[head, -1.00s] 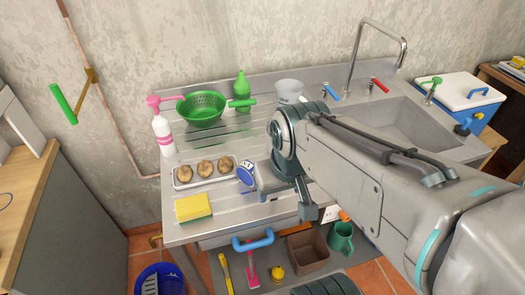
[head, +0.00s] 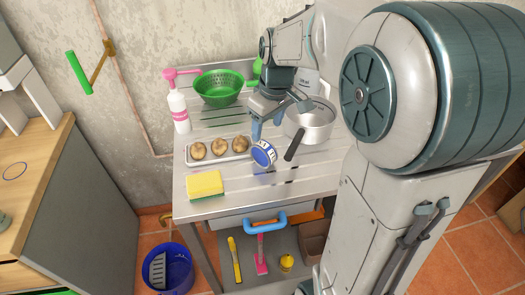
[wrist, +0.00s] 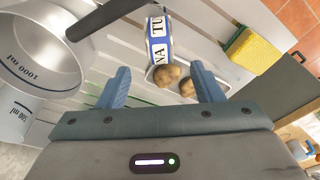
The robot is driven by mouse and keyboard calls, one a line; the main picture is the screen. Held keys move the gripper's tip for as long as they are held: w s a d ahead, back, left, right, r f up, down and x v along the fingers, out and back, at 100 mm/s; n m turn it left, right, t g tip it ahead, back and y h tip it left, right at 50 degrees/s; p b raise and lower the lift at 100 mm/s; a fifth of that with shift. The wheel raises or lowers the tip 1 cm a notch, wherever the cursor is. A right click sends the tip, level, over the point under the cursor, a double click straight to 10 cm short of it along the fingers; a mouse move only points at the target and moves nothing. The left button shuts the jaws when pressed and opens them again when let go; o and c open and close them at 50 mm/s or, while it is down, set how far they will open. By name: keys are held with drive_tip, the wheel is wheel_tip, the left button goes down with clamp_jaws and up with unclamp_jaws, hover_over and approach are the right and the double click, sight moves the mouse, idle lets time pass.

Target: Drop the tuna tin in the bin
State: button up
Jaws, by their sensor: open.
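The tuna tin (head: 263,153) is blue and white and sits on the metal drainboard, right of the potatoes; it appears to rest on its side. In the wrist view its TUNA label (wrist: 158,42) shows beyond the fingertips, roughly between them. My gripper (head: 264,128) is above and just behind the tin, pointing down. Its fingers (wrist: 160,75) are apart in the wrist view, with nothing held between them. A round blue tub (head: 167,272), which may be the bin, stands on the floor at lower left with a grey slatted object in it.
A saucepan (head: 311,120) stands close right of the tin, its black handle (head: 296,144) reaching towards it. Potatoes on a tray (head: 222,157) lie left, with a yellow sponge (head: 205,184) in front. A green colander (head: 219,88) and pink-topped bottle (head: 178,105) stand behind.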

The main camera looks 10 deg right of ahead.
sight(263, 153)
drive_tip(key=f, duration=0.4)
drive_tip(key=w+f, duration=0.1)
drive_tip(key=f, duration=0.2)
drive_tip(key=a+f, duration=0.1)
drive_tip(key=f, duration=0.3)
drive_tip(key=shift+w+f+p, duration=0.15)
drive_tip(key=shift+f+p, duration=0.15)
drive_tip(key=shift+p, duration=0.1)
drive_tip(key=c, duration=1.3)
drive_tip(key=shift+o, duration=0.2)
drive_tip(key=shift+r, duration=0.1)
wheel_tip(263, 153, up, 10)
drive_tip(key=shift+f, duration=0.1)
